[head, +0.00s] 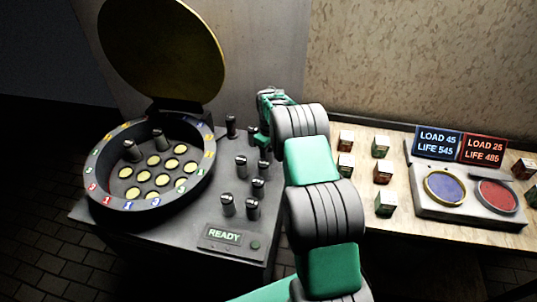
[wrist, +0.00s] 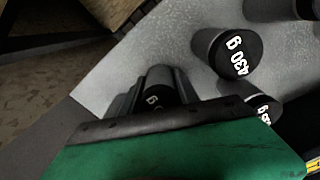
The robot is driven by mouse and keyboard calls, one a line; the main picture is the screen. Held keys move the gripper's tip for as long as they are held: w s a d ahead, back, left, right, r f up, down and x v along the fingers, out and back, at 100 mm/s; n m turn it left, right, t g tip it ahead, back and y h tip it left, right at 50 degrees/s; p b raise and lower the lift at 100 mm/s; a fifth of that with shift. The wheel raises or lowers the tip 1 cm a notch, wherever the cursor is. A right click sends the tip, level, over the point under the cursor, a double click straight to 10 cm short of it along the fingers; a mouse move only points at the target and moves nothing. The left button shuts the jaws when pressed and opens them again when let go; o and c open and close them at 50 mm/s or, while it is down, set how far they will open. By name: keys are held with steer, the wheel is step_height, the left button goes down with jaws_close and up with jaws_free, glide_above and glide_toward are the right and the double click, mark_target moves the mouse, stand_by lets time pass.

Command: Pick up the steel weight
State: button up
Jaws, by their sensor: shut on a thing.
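Several dark cylindrical steel weights with pale tops stand on the grey console top, such as one in the head view (head: 241,166). In the head view my gripper (head: 263,138) is at the console's back right, partly hidden by my arm.
A round machine (head: 88,190) with an open yellow lid (head: 165,45) holds two weights among yellow discs. A READY display (head: 224,236) is on the console front. To the right, a wooden table (head: 400,228) carries several small boxes (head: 385,204) and a two-pan device (head: 455,208) with LOAD and LIFE signs.

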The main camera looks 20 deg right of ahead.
jaws_close()
steer(key=shift+w+r, duration=0.1)
steer(key=shift+r, duration=0.15)
stand_by(0.3)
